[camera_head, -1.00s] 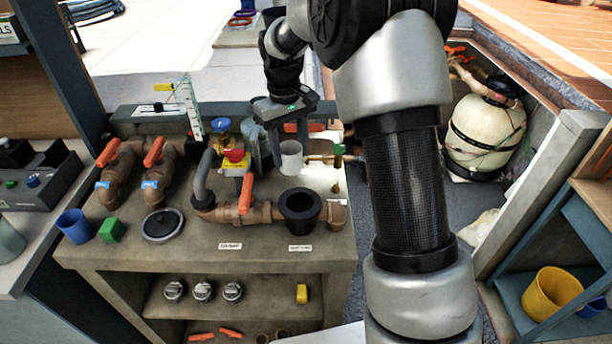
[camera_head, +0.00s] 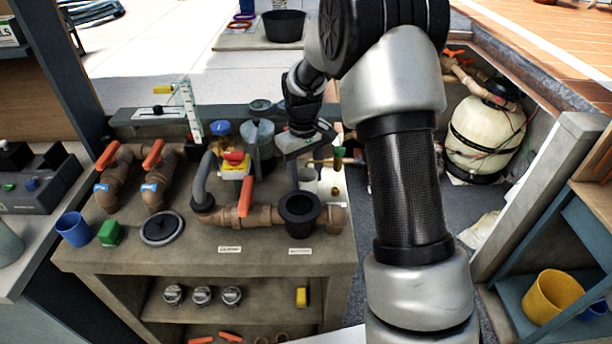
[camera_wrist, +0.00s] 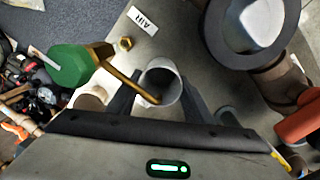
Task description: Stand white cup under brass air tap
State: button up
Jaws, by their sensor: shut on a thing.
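My gripper (camera_head: 307,172) is shut on the white cup (camera_wrist: 162,70), with a finger on either side; the cup is upright. In the head view, the cup (camera_head: 308,186) is partly hidden by the gripper, behind the black funnel. The brass air tap (camera_wrist: 125,82) has a green handle (camera_wrist: 70,66). In the wrist view its thin spout reaches across the cup's rim, its end showing over the cup's mouth. The tap's green handle (camera_head: 338,153) shows right of my gripper in the head view. I cannot tell whether the cup touches the bench.
The black funnel (camera_head: 300,208) stands close in front of the cup, beside a brown pipe with an orange handle (camera_head: 246,196). An "AIR" label (camera_wrist: 142,20) lies near the tap. A grey canister (camera_head: 260,140) stands left of my gripper.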

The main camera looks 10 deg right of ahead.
jog(key=shift+f, duration=0.1)
jog(key=o, duration=1.1)
